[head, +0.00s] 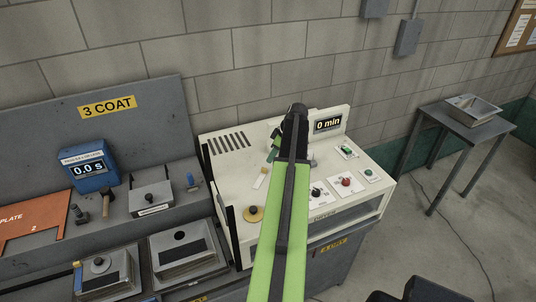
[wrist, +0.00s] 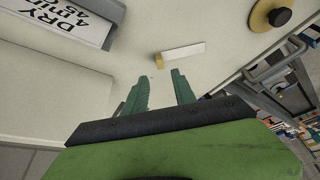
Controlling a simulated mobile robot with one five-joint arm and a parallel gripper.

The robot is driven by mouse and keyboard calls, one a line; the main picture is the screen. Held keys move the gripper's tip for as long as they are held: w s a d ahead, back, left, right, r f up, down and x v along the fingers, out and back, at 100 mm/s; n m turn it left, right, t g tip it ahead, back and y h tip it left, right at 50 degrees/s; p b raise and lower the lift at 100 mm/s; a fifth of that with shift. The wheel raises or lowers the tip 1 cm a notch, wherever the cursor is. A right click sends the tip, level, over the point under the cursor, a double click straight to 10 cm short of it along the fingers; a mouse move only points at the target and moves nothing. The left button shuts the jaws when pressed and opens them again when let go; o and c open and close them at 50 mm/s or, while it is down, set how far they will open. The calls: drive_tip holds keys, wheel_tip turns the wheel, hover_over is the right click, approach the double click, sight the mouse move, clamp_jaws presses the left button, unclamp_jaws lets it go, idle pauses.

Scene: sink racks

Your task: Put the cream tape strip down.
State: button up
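The cream tape strip (head: 261,180) lies on the top of the white console (head: 232,176), left of my gripper in the head view. In the wrist view the strip (wrist: 185,52) lies flat beyond the fingertips, with a small tan piece at its left end. My gripper (wrist: 160,80) has its two green fingers apart with nothing between them. In the head view my gripper (head: 273,147) is over the console and partly hidden by my arm. The strip and the fingers look apart.
Buttons (head: 346,182) and a "0 min" display (head: 328,123) are right of my arm. A blue timer (head: 88,169) stands on the grey bench at left. A side table (head: 464,128) stands at far right.

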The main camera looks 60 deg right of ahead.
drive_tip(key=p+v, duration=0.1)
drive_tip(key=v, duration=0.2)
drive_tip(key=shift+w, duration=0.1)
drive_tip(key=w+a+g, duration=0.1)
drive_tip(key=w+a, duration=0.5)
drive_tip(key=a, duration=0.4)
drive_tip(key=w+a+f+g+y, duration=0.1)
drive_tip(key=w+a, duration=0.5)
drive_tip(key=a, duration=0.3)
drive_tip(key=w+a, duration=0.7)
drive_tip(key=a, duration=0.3)
drive_tip(key=a+m+g+h, duration=0.1)
drive_tip(key=a+g, duration=0.1)
drive_tip(key=a, duration=3.3)
drive_tip(key=shift+s+f+m+h, duration=0.3)
drive_tip(key=shift+s+f+m, duration=0.1)
drive_tip(key=shift+f, duration=0.05)
